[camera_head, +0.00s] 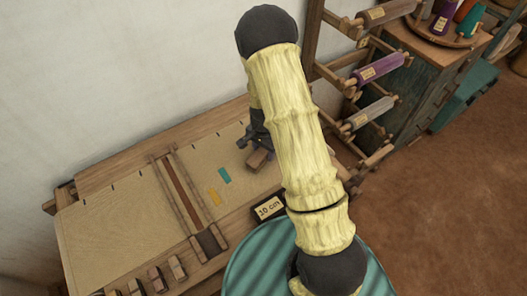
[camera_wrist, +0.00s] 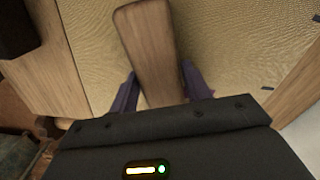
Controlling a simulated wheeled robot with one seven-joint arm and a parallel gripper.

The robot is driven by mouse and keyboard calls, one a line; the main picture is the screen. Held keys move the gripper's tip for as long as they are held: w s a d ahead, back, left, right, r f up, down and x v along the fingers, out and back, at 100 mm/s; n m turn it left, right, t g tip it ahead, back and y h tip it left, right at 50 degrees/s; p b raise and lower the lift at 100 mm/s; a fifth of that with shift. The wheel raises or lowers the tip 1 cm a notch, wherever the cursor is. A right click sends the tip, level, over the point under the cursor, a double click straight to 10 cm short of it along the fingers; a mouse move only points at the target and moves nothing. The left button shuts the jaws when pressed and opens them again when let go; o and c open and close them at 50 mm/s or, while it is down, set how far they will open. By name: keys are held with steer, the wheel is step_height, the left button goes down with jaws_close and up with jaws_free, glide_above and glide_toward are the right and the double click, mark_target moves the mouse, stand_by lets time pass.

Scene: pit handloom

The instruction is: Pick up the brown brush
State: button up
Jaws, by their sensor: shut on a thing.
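The brown brush (camera_wrist: 147,45) shows in the wrist view as a smooth wooden block or handle, with my gripper (camera_wrist: 160,88) shut on it, one purple finger on each side. Its near end is hidden behind the gripper body. In the head view a small brown part of the brush (camera_head: 260,160) shows at my gripper (camera_head: 252,142), beside my arm, over the right part of the tan board. Bristles are not visible, and I cannot tell whether the brush touches the board.
The tan board (camera_head: 110,225) carries a wooden frame (camera_head: 178,195), a teal strip (camera_head: 224,175) and a yellow strip (camera_head: 213,196). A "10 cm" label (camera_head: 269,207) lies at its front edge. Several wooden blocks (camera_head: 157,279) line the front. A spool rack (camera_head: 350,75) stands behind right.

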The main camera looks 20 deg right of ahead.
mark_target(263, 150)
step_height(263, 150, up, 10)
steer(key=shift+f+b, duration=0.1)
steer(key=shift+b, duration=0.35)
stand_by(0.5)
